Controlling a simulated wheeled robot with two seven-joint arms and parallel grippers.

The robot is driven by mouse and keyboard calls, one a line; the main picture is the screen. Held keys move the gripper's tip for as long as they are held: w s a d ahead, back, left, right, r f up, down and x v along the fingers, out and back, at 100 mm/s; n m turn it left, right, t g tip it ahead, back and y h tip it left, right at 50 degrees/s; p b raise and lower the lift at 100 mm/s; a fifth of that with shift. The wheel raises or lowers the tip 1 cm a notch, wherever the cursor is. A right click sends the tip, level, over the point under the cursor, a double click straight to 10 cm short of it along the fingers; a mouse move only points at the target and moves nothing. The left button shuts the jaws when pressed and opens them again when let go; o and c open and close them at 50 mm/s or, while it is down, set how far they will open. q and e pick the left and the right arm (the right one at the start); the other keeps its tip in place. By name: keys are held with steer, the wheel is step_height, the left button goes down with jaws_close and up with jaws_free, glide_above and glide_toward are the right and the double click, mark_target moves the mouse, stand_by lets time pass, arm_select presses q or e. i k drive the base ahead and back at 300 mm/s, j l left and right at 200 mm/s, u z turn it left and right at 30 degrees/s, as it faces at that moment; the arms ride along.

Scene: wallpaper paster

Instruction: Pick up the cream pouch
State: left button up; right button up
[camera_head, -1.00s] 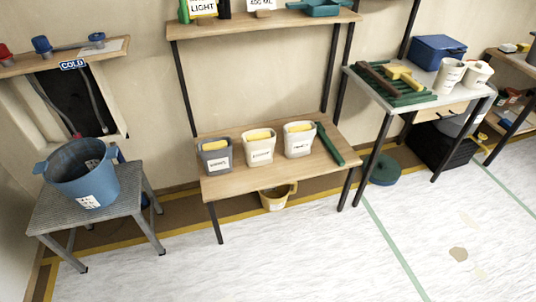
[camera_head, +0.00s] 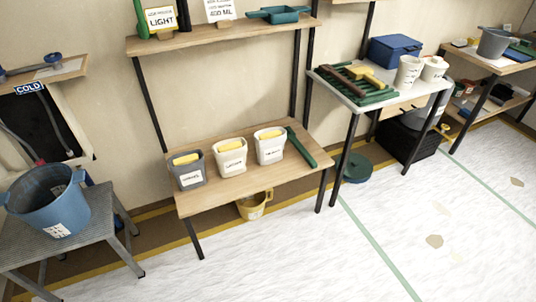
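Two cream containers with yellow tops and labels stand side by side on the wooden lower shelf (camera_head: 255,178): a middle one (camera_head: 230,163) and a right one (camera_head: 270,150). A grey container (camera_head: 187,174) of similar shape stands to their left. The labels are too small to read, and I cannot tell which of these, if any, is the cream pouch. Neither of my grippers is in view.
A blue bucket (camera_head: 52,210) stands on a grey stool (camera_head: 95,225) at the left. A dark green bar (camera_head: 301,148) lies at the shelf's right end. A white-topped table (camera_head: 331,78) stands to the right. The pale floor (camera_head: 330,260) in front is mostly clear.

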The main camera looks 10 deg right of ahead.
mark_target(230, 155)
steer(key=u, duration=1.4)
steer(key=z, duration=1.35)
steer(key=u, duration=0.45)
steer(key=i+l+u, duration=0.2)
steer(key=l+u, duration=0.15)
steer(key=i+l+u, duration=0.3)
steer(key=l+u, duration=0.35)
steer(key=l, duration=0.1)
